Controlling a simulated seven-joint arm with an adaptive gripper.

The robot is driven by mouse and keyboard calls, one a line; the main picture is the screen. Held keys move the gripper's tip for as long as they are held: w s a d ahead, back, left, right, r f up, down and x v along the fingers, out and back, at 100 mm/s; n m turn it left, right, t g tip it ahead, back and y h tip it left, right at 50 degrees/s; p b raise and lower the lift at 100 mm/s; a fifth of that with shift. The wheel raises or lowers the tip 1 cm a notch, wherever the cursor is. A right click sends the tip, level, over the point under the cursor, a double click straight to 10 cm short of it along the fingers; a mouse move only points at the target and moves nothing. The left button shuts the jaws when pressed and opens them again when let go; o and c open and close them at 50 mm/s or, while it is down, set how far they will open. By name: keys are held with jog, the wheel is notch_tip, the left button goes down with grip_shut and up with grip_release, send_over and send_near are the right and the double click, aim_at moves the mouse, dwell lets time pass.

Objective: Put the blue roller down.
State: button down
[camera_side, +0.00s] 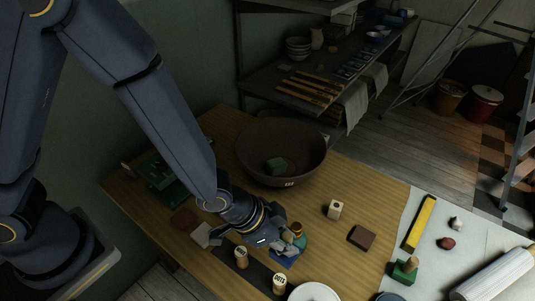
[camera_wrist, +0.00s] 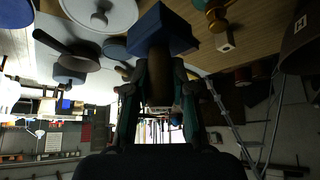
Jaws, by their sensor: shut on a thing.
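The blue roller shows as a dark blue block (camera_wrist: 160,30) with a brown handle (camera_wrist: 160,78) in the wrist view. My gripper (camera_wrist: 160,90) is shut on the brown handle, with one finger on each side. In the side view my gripper (camera_side: 280,243) is low over the front of the wooden table (camera_side: 375,195), and the blue part (camera_side: 284,261) shows beneath it. The fingers partly hide it there. I cannot tell whether it touches the table. A teal piece with a gold knob (camera_side: 297,229) stands close beside my gripper.
Cream cylinders (camera_side: 241,257) and a white disc (camera_side: 314,293) are near the front edge. A cream cube (camera_side: 334,209), brown block (camera_side: 361,237) and yellow bar (camera_side: 420,222) lie right. Bare wood shows between cube and bowl.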

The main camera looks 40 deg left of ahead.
jog(key=shift+s+m, duration=0.15)
jog(key=shift+m, duration=0.15)
jog(key=d+m+g+h, duration=0.15)
jog(key=d+m, duration=0.25)
jog(key=d, duration=0.4)
jog(key=shift+g, duration=0.35)
jog(key=w+d+f, duration=0.2)
jog(key=w+f, duration=0.1)
jog(key=f, duration=0.1)
jog(key=w+d+f, duration=0.3)
jog(key=w+f, duration=0.1)
jog(key=w+d+f, duration=0.3)
jog(key=w+f, duration=0.1)
jog(key=shift+w+d, duration=0.15)
jog(key=shift+w, duration=0.1)
jog(key=shift+f, duration=0.3)
